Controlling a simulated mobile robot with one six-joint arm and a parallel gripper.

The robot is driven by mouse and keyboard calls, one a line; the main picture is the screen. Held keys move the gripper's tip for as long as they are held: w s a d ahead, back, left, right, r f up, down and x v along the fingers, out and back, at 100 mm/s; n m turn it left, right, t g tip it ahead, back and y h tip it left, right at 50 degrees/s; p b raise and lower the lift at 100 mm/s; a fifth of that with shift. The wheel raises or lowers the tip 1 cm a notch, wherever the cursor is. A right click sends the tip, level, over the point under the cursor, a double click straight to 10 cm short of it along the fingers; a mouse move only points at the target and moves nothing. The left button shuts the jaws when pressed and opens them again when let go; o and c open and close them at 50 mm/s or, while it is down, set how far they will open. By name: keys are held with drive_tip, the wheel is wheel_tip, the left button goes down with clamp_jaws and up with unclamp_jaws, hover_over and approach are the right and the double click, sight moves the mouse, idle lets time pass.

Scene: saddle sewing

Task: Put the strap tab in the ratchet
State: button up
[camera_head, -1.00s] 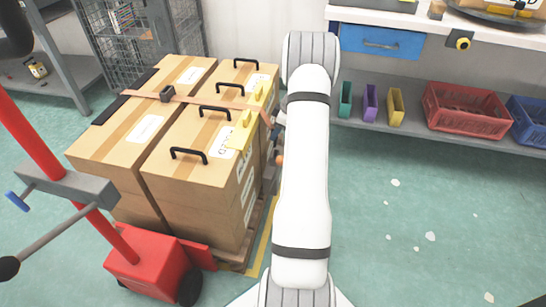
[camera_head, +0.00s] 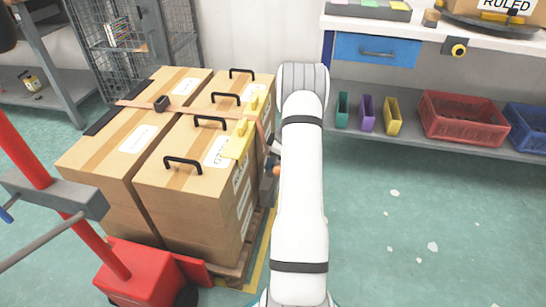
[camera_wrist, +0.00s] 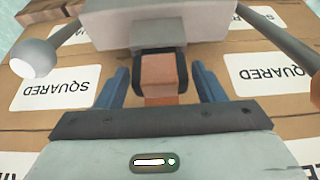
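In the wrist view, my gripper (camera_wrist: 160,90) has two blue fingers standing apart. An orange-brown strap tab (camera_wrist: 160,72) with dark sides sits between them, with a narrow gap visible on each side. Beyond it is a pale grey block (camera_wrist: 135,22), probably the ratchet, with a rod and round knob (camera_wrist: 35,58) at left and another rod at right. Whether the tab is inside the block cannot be told. In the head view, the strap (camera_head: 187,110) crosses the cartons and drops down their right side; my white arm hides the fingers.
Cartons (camera_head: 190,190) with black handles stand on a pallet. A red hand truck (camera_head: 140,272) is in front at left. A workbench shelf with bins, including a red one (camera_head: 462,118), is at right. The green floor right of my arm is mostly free.

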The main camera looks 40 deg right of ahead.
drive_tip(key=shift+o, duration=0.7)
drive_tip(key=p+v, duration=0.4)
drive_tip(key=v, duration=0.8)
drive_tip(key=shift+p, duration=0.35)
